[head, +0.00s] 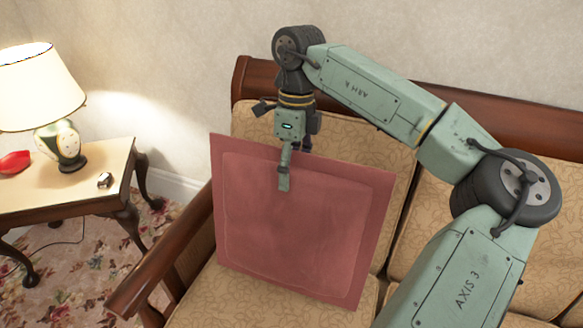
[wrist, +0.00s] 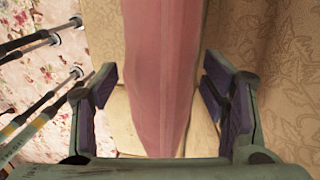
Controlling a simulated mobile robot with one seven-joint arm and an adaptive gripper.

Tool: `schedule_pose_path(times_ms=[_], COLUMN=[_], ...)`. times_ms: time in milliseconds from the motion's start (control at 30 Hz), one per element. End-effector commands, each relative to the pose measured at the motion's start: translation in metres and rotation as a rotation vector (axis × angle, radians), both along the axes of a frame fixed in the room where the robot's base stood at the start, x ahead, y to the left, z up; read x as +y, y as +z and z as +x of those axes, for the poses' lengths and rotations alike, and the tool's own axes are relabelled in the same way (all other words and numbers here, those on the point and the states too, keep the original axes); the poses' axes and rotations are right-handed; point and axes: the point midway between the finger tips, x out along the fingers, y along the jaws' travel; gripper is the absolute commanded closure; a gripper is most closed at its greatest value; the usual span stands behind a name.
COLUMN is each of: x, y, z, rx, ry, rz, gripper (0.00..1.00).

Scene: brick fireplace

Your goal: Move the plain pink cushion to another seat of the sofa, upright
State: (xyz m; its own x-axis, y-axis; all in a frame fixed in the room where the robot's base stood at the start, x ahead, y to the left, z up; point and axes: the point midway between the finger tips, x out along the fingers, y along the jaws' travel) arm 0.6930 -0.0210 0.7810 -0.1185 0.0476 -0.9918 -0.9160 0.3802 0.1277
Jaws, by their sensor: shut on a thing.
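The plain pink cushion (head: 300,235) is upright at the left seat of the sofa (head: 245,72), its broad face toward the head camera. It stands in front of the patterned back cushion; I cannot tell whether its lower edge touches the seat. My gripper (head: 285,172) points down over its top edge and is shut on it, one finger showing on the near face. In the wrist view the cushion (wrist: 160,65) appears edge-on between the two fingers of my gripper (wrist: 160,90). The far finger is hidden in the head view.
The wooden armrest (head: 160,262) is close left of the cushion. A side table (head: 100,190) with a lamp (head: 42,95) and a red object (head: 14,162) stands further left. Seats to the right are partly hidden by my arm; patterned back cushions (head: 425,225) show there.

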Motion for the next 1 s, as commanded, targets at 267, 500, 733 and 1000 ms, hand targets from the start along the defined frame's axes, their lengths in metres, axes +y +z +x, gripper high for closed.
schedule_pose_path(times_ms=[267,500,733,1000], x=[-0.006,-0.011,-0.016,-0.017], y=[-0.001,-0.003,-0.005,-0.007], z=[0.015,0.028,0.039,0.042], rx=[0.001,0.001,0.0,-0.001], ry=[0.0,-0.001,-0.001,0.0], rz=[0.001,0.001,0.001,0.0], gripper=[0.94,0.94,0.94,0.94])
